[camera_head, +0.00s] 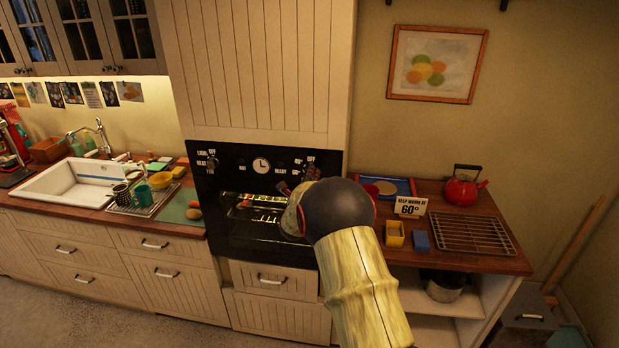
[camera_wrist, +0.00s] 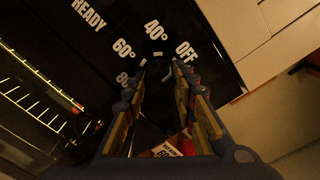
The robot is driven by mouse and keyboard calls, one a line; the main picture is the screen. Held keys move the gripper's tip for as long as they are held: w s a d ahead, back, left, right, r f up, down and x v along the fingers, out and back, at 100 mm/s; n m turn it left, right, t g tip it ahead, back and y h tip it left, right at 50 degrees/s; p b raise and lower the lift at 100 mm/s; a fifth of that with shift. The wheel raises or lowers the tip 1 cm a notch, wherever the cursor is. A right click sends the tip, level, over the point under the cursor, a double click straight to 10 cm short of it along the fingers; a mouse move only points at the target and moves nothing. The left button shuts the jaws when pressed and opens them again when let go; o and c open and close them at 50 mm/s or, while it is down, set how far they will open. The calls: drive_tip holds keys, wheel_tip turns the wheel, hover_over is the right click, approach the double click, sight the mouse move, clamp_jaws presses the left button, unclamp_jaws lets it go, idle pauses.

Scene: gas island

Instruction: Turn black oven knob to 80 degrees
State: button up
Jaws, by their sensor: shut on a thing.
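The black oven (camera_head: 225,230) is built into the tall cream cabinet, with a clock and a knob at each side of its panel. In the wrist view, the black knob (camera_wrist: 158,76) on the right of the panel is between the fingertips of my gripper (camera_wrist: 160,72), which is shut on it. The labels OFF, 40°, 60° and a partly covered 80 curve around it. I cannot tell clearly where the knob points. In the head view my arm hides most of my gripper (camera_head: 288,190) and much of this knob.
To the right, a wooden counter (camera_head: 480,258) holds a sign reading "KEEP WARM AT 60°" (camera_head: 410,207), a red kettle (camera_head: 463,188), a wire rack (camera_head: 474,234), a yellow box (camera_head: 394,235) and a blue block (camera_head: 420,241). A sink (camera_head: 75,183) is at the left.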

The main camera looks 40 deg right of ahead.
drive_tip(key=shift+f, duration=0.1)
drive_tip(key=shift+n+b, duration=2.2)
drive_tip(key=shift+n, duration=13)
drive_tip(key=shift+f, duration=0.1)
